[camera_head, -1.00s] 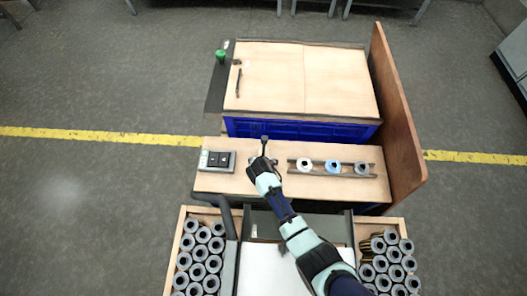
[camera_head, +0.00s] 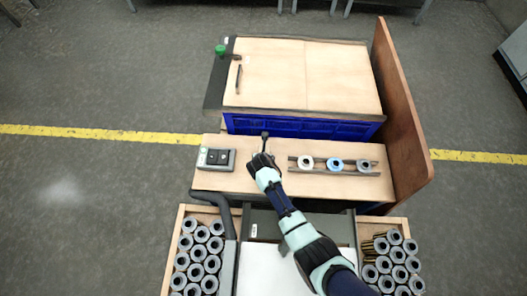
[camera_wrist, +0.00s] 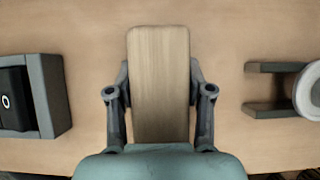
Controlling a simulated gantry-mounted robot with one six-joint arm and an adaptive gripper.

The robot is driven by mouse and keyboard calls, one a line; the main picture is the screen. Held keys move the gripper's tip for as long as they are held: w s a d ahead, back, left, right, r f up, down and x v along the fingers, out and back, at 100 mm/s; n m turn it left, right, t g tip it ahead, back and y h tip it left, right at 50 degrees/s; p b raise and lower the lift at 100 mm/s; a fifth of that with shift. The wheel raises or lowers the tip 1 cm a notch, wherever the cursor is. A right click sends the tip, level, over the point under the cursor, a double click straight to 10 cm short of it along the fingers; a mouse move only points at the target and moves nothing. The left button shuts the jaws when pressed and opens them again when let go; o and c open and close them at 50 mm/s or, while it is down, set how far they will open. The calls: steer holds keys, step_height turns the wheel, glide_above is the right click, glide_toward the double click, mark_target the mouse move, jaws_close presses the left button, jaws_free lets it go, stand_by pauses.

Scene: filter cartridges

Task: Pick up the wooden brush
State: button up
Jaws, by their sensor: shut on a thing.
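The wooden brush (camera_wrist: 160,70) is a flat, pale wood-grained piece with rounded far corners, upright in the middle of the wrist view. My gripper (camera_wrist: 160,92) has one finger on each side of it and is shut on it. The brush's near end is hidden behind the gripper body, and no bristles show. In the head view my gripper (camera_head: 263,161) is over the narrow wooden bench (camera_head: 238,184), between the button box and the rail. A small dark tip sticks out past it towards the blue edge. The height of the brush above the bench is hard to tell.
A grey button box (camera_head: 216,158) stands left of my gripper. A metal rail (camera_head: 347,172) to the right holds a white, a blue and a grey ring. A brown upright board (camera_head: 400,115) closes the right side. Crates of grey cartridges (camera_head: 201,235) stand in front.

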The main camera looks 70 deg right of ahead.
steer(key=shift+r, duration=0.1)
step_height(320, 180, up, 20)
steer(key=p, duration=1)
steer(key=shift+p, duration=0.35)
